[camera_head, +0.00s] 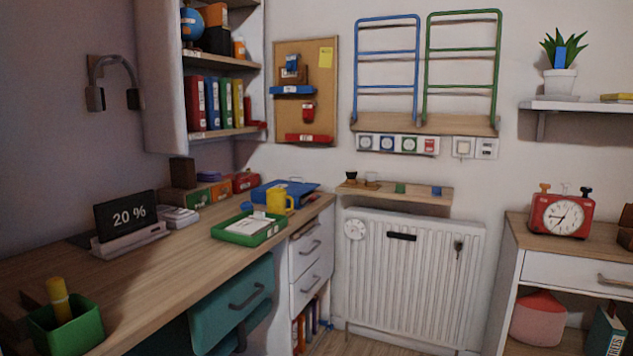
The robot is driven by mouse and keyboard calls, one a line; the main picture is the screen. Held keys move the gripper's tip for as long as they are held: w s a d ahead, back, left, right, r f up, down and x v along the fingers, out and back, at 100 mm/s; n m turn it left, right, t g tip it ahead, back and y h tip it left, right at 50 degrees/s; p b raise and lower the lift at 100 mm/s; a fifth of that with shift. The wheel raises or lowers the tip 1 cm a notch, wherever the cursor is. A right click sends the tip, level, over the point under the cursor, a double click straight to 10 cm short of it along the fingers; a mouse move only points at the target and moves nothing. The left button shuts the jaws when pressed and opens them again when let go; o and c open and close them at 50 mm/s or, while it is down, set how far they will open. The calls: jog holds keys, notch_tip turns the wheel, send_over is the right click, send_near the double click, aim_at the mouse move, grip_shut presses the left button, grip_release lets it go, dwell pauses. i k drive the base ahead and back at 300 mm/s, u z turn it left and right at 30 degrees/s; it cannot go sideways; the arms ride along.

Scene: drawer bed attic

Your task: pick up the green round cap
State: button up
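I cannot tell for sure which thing is the green round cap. One candidate is a small green piece (400,188) on the narrow wooden shelf (418,196) above the radiator; its shape is too small to make out. Another is a round, green-edged fitting (409,144) in the white wall panel (379,143), beside blue-edged round ones and a red piece. My gripper is not in view.
A long wooden desk (150,285) with a green tray (249,229), yellow mug (279,201) and green pen box (66,327) fills the left. The radiator (408,270) stands in the middle. A cabinet (575,268) with a red clock (561,215) is at right.

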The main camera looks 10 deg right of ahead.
aim_at(401, 188)
jog(key=i, duration=1.55)
jog(key=z, duration=1.2)
jog(key=i, duration=0.9)
jog(key=z, duration=0.65)
